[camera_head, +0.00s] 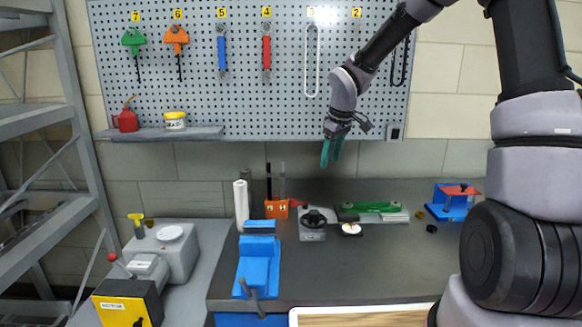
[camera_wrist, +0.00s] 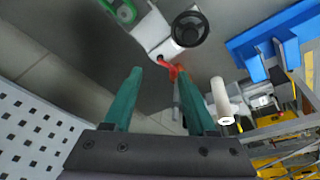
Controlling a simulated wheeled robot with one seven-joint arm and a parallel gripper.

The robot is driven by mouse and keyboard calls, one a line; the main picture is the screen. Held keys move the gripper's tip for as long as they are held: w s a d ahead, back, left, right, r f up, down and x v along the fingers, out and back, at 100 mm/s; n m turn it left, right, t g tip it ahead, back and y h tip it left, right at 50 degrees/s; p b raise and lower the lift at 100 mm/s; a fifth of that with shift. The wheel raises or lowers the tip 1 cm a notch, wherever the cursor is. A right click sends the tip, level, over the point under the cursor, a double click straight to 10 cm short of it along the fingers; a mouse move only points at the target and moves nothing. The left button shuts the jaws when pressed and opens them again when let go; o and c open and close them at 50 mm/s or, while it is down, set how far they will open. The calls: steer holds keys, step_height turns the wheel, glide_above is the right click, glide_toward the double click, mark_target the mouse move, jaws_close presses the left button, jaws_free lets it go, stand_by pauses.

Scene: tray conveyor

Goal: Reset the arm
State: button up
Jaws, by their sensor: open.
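My gripper (camera_head: 332,152) has green fingers and hangs in front of the lower part of the pegboard, above the back of the grey workbench. Its fingers point down and hold nothing. In the wrist view the two green fingers of my gripper (camera_wrist: 158,98) stand apart, with bench items seen beyond them. My arm comes down from the upper right in the head view.
A pegboard (camera_head: 190,90) with numbered tools is behind. The workbench (camera_head: 380,270) carries a blue vise (camera_head: 258,265), a white roll (camera_head: 241,203), a grey device with a black knob (camera_head: 313,228), and a blue-red fixture (camera_head: 452,203). Its front middle is clear.

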steer(key=s+d+r+m+t+h, duration=0.2)
steer(key=s+d+r+m, duration=0.4)
steer(key=s+d+r, duration=0.5)
steer(key=s+r+m+t+y, duration=0.1)
steer(key=s+r+m, duration=0.2)
steer(key=s, duration=0.5)
steer(key=s+d+r+m+t+y, duration=0.1)
steer(key=s+r+m, duration=0.3)
steer(key=s, duration=0.4)
steer(key=shift+d+r+y, duration=0.15)
steer(key=shift+r+y, duration=0.2)
steer(key=shift+y, duration=0.05)
